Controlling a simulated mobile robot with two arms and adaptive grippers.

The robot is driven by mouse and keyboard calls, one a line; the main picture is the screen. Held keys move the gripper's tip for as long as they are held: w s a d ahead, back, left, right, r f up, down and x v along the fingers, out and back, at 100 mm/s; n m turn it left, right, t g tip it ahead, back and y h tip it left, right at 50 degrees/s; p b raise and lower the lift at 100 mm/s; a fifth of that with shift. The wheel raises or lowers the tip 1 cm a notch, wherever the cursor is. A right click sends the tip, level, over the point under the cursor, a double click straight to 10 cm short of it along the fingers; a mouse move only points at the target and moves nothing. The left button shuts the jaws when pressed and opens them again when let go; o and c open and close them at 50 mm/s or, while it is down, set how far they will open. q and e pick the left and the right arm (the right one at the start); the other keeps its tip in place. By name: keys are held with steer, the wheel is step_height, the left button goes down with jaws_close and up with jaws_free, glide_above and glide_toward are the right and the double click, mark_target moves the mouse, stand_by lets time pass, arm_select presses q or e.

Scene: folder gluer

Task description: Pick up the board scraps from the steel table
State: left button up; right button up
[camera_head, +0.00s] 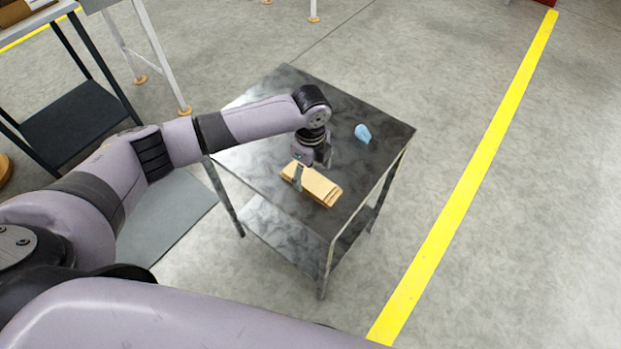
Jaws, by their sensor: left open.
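The board scraps (322,188) are a small tan stack lying on the dark steel table (262,165), near its front edge. My left gripper (311,168) comes in from the left and points down over the left end of the stack. It is open, with one dark finger in front of the stack's near side. The other finger is partly hidden, and I cannot tell whether either touches the board. My right gripper is not in view.
A light blue object (363,133) lies on the table behind and right of the scraps. A dark-shelved rack (75,118) stands at the left. A yellow floor line (460,190) runs along the right, with clear floor around it.

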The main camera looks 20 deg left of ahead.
mark_target(311, 182)
arm_select(q)
steer(key=shift+f, duration=1.2)
steer(key=c, duration=1.1)
